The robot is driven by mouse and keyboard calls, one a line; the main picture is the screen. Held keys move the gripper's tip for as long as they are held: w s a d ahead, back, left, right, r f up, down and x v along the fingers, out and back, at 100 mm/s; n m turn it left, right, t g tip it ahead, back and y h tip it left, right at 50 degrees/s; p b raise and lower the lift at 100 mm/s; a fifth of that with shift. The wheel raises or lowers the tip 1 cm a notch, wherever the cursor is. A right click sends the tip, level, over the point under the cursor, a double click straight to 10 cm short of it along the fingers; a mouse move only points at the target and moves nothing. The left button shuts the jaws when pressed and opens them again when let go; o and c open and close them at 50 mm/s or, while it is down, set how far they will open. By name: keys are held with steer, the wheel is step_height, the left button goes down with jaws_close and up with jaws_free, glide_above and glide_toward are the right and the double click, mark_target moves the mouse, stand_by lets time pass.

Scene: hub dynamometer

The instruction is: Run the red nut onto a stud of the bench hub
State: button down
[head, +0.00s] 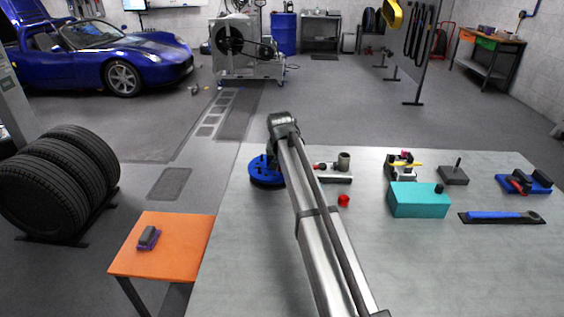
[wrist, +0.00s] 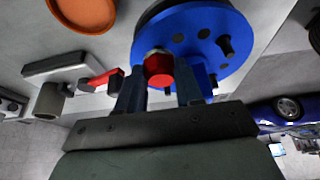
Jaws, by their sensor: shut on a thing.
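The bench hub is a round blue plate with several dark studs on its face. It lies on the grey bench at the left of my arm in the head view (head: 264,181), and fills the upper middle of the wrist view (wrist: 192,18). My gripper (wrist: 161,76) is shut on the red nut (wrist: 159,66), which has a silver hexagonal end, in front of the hub's near edge. I cannot tell whether the nut touches a stud. In the head view my arm hides the fingers and the held nut.
A small red piece (head: 344,200) stands on the bench right of my arm. A teal box (head: 418,200), a grey block with a pin (head: 454,175) and a blue-handled tool (head: 500,217) lie farther right. A grey cylinder (wrist: 48,101) and an orange dish (wrist: 84,11) show in the wrist view.

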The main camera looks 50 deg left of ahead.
steer(key=shift+f, duration=0.2)
stand_by(0.7)
steer(key=c, duration=0.7)
jaws_free()
steer(key=shift+o, duration=0.2)
steer(key=shift+r, duration=0.1)
